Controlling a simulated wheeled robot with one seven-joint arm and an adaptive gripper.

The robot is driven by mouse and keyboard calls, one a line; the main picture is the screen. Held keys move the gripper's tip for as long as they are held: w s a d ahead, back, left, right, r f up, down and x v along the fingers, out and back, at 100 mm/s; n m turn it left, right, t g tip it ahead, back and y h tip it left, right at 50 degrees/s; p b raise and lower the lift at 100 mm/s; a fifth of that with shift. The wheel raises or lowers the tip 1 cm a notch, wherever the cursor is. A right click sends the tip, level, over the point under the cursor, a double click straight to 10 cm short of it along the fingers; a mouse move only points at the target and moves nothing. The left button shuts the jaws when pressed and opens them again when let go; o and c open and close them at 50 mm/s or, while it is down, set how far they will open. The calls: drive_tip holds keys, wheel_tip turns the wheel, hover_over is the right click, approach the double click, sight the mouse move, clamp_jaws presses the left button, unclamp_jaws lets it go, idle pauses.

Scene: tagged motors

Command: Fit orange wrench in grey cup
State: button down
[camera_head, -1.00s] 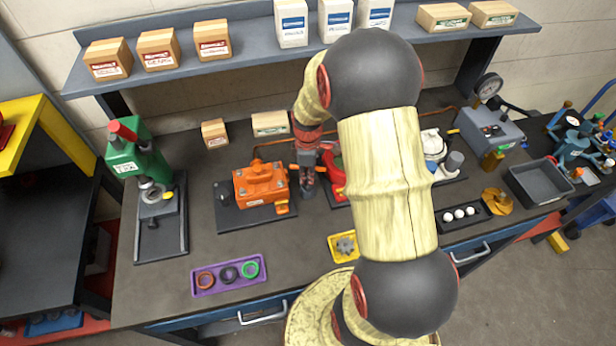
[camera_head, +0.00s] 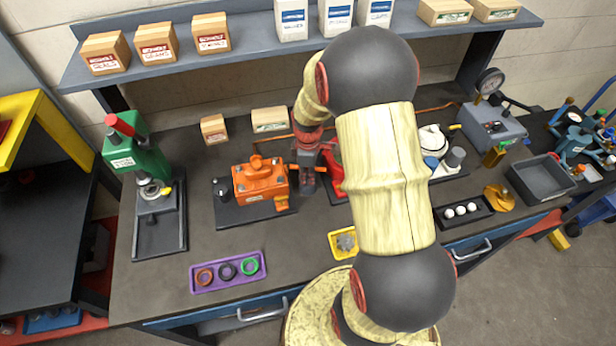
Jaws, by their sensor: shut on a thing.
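My gripper (camera_head: 308,172) points down between the orange motor (camera_head: 260,184) and the red unit (camera_head: 336,168). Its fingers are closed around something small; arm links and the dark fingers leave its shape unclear. I cannot pick out the orange wrench with certainty. A grey cup-like cylinder (camera_head: 455,157) stands beside the white motor (camera_head: 432,140) at the right, apart from my gripper. A darker knob-like cylinder (camera_head: 221,187) stands on the orange motor's plate. My arm covers part of the red unit and the bench's middle.
A green press (camera_head: 140,160) stands at the left. A purple tray (camera_head: 228,271) with rings and a yellow tray (camera_head: 345,243) lie near the front. A black tray with white balls (camera_head: 463,211) and a grey bin (camera_head: 540,180) are at the right. A shelf with boxes overhangs the back.

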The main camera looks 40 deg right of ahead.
drive_tip(key=c, duration=1.8)
unclamp_jaws()
drive_tip(key=shift+c, duration=0.2)
drive_tip(key=shift+r+p, duration=2.2)
drive_tip(key=shift+r, duration=0.85)
wheel_tip(320, 180, up, 12)
